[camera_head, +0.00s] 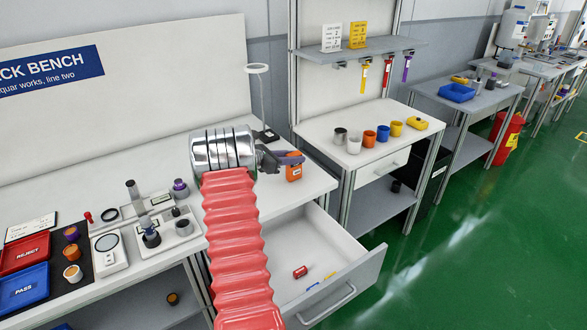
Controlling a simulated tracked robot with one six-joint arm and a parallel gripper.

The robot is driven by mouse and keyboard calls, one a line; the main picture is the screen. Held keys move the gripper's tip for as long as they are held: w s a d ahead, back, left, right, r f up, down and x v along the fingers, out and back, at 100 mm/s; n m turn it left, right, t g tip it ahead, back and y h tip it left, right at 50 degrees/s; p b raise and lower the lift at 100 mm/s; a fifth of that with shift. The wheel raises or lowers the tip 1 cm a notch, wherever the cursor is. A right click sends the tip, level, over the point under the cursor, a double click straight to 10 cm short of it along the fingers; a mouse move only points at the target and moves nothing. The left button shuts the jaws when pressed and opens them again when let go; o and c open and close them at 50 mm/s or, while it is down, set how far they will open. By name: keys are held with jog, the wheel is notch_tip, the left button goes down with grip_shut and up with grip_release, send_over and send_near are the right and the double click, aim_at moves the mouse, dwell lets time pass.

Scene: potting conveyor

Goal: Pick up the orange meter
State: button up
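The orange meter (294,173) stands upright near the right end of the white bench, by its edge above the open drawer. It is a small orange body with a pale label on its front. My gripper (279,159), dark with a purple-grey part, is at the meter's upper left and overlaps its top in this view. I cannot tell whether the fingers touch the meter or how far apart they are. My red ribbed arm and silver wrist cover part of the bench to the left of it.
An open drawer (345,265) with a red item (300,272) and small tools juts out below the bench. A red REJECT tray (24,254) and blue PASS tray (24,291) lie at left. Several cups stand on the neighbouring table (330,123).

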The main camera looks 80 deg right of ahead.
grip_shut()
jog(key=shift+r, duration=0.15)
notch_tip(320, 180, up, 10)
jog(key=shift+f, duration=0.1)
dwell(0.5)
dwell(0.4)
